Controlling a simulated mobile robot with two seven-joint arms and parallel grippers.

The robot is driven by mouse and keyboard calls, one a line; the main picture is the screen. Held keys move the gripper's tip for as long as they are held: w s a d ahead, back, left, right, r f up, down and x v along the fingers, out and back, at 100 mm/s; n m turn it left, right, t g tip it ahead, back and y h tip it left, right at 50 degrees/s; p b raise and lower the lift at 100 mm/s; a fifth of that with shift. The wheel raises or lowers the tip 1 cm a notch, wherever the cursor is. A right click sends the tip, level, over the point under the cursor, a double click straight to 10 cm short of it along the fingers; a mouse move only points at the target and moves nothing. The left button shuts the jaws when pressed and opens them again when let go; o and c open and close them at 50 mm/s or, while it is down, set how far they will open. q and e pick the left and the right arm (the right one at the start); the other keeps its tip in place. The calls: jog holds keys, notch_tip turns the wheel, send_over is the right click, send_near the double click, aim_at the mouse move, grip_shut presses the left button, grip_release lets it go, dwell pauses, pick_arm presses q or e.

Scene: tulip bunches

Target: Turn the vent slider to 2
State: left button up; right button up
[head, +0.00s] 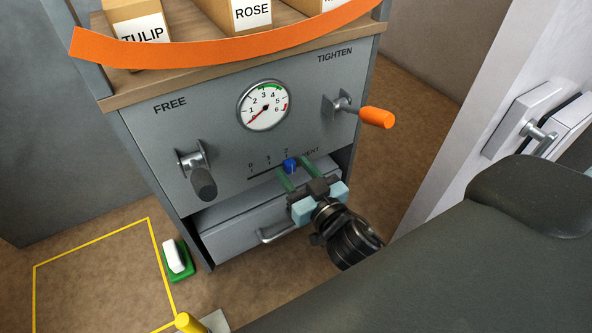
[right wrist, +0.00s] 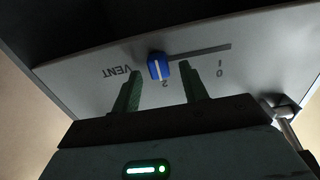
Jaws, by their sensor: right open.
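The vent slider's blue knob (head: 290,165) sits on its dark slot in the grey panel, at the mark labelled 2. My right gripper (head: 293,179) is open in front of the panel. Its two green fingers stand on either side of the knob, with visible gaps in the right wrist view (right wrist: 160,80). The label 1 is hidden in that view, apparently behind a finger. My left gripper is not in view.
An orange-handled lever (head: 375,117) and a dark knob lever (head: 203,180) stick out of the panel beside a dial (head: 264,105). A drawer (head: 230,238) with a handle lies just below the gripper. A white door (head: 490,100) stands at the right.

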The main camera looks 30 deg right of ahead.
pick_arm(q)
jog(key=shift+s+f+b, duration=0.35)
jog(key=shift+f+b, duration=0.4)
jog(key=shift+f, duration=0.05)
pick_arm(e)
jog(key=s, duration=0.7)
jog(key=shift+s+d, duration=0.15)
jog(key=shift+s, duration=0.2)
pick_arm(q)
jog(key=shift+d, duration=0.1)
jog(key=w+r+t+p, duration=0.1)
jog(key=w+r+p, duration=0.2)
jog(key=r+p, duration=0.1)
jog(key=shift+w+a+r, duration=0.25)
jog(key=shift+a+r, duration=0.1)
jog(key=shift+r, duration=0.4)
pick_arm(e)
jog(key=s+a+f+n+g+y, duration=0.1)
jog(key=s+f+g, duration=0.8)
jog(key=s+f, duration=1.1)
notch_tip(320, 180, down, 4)
jog(key=shift+s+a+r+n, duration=0.1)
jog(key=shift+s+a+n, duration=0.1)
jog(key=shift+a+n, duration=0.1)
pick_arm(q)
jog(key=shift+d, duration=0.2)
